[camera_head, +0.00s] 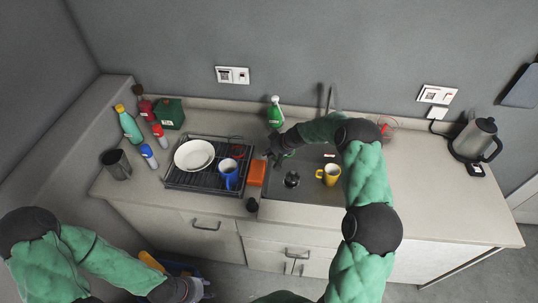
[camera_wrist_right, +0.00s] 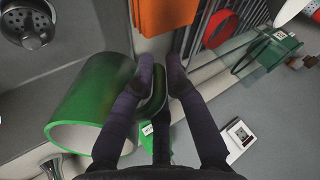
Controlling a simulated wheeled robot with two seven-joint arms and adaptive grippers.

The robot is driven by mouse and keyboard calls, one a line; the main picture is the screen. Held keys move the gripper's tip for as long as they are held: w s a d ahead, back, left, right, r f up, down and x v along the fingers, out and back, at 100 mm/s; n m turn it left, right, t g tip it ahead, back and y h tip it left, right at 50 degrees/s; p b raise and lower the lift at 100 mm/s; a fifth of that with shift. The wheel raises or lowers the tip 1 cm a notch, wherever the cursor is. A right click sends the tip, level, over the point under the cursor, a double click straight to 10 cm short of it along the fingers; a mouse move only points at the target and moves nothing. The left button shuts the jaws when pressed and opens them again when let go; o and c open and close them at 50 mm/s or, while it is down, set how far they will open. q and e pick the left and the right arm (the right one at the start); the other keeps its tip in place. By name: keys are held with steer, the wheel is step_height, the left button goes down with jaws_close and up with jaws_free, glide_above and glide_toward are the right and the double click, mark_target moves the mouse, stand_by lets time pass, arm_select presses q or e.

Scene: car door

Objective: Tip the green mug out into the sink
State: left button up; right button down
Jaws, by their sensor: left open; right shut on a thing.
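The green mug (camera_wrist_right: 95,95) is large in the right wrist view, with its pale rim toward the lower left. It looks tilted over, but how far I cannot tell. My right gripper (camera_wrist_right: 158,75) is shut on its handle. In the head view my right gripper (camera_head: 274,150) is at the left side of the sink (camera_head: 308,158), and only a little green of the mug shows beside it. The sink's drain (camera_wrist_right: 30,22) shows at the upper left of the wrist view. My left gripper (camera_head: 198,290) is open at the bottom, away from the counter.
A yellow mug (camera_head: 328,174) stands in the sink. An orange sponge (camera_head: 257,173) and a dish rack (camera_head: 185,181) with a plate (camera_head: 193,154) and blue mug (camera_head: 229,173) are left of it. A green bottle (camera_head: 275,113) stands behind. Counter to the right is mostly clear up to the kettle (camera_head: 474,140).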

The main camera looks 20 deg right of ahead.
steer(key=shift+d+f+t+y+b, duration=0.15)
steer(key=shift+t+y+b, duration=0.5)
steer(key=shift+b, duration=3.8)
steer(key=shift+s+r+t+y+b, duration=0.25)
steer(key=shift+r+t+b, duration=0.4)
steer(key=shift+b, duration=1.7)
steer(key=shift+n+t+b, duration=0.4)
steer(key=shift+n+b, duration=0.2)
steer(key=shift+b, duration=2)
steer(key=shift+s+f+t+y+b, duration=0.15)
steer(key=shift+t+y+b, duration=0.15)
steer(key=shift+b, duration=2.2)
